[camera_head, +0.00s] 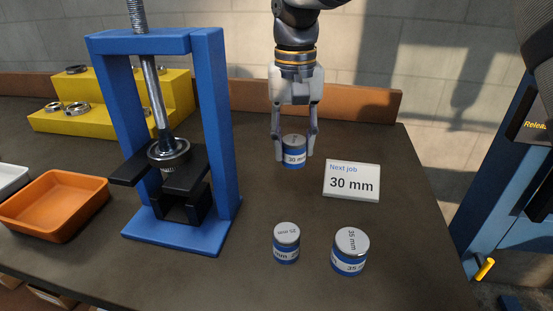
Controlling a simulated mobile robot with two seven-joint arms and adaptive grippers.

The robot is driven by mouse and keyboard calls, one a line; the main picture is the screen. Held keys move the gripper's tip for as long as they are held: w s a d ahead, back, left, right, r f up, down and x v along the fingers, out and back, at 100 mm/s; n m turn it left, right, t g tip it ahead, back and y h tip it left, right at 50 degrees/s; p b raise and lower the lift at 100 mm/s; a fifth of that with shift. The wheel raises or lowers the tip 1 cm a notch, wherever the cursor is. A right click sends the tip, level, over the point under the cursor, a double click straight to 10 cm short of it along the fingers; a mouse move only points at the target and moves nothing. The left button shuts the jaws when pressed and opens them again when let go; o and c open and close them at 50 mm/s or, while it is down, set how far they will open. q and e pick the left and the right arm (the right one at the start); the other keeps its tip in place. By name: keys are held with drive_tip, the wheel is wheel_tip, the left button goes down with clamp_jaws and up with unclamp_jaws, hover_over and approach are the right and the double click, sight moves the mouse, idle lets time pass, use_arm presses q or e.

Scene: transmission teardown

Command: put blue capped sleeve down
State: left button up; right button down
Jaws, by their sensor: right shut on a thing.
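The blue capped sleeve (293,158) is a short blue cylinder with a silver cap and a white label that reads 30 mm. My right gripper (294,150) comes down from above with one finger on each side of it and is shut on it. The sleeve is upright, at or close above the dark bench top; I cannot tell whether it touches. Two similar sleeves stand nearer the front: a 25 mm one (286,249) and a wider 35 mm one (349,257). My left gripper does not show.
A white card (351,181) reading "Next job 30 mm" stands right of the held sleeve. A blue press (212,110) with a screw stands to the left. An orange tray (85,212) and a yellow stepped rack (90,122) with metal rings are farther left. Bench between press and sleeves is clear.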

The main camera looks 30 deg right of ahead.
drive_tip(key=shift+w+a+f, duration=0.25)
drive_tip(key=shift+w+f, duration=0.4)
drive_tip(key=shift+f, duration=0.25)
drive_tip(key=f, duration=0.3)
drive_tip(key=shift+w+a+f, duration=0.2)
drive_tip(key=shift+w, duration=0.05)
drive_tip(key=c, duration=1.1)
unclamp_jaws()
drive_tip(key=shift+f, duration=0.1)
drive_tip(key=shift+o, duration=0.2)
wheel_tip(320, 180, up, 12)
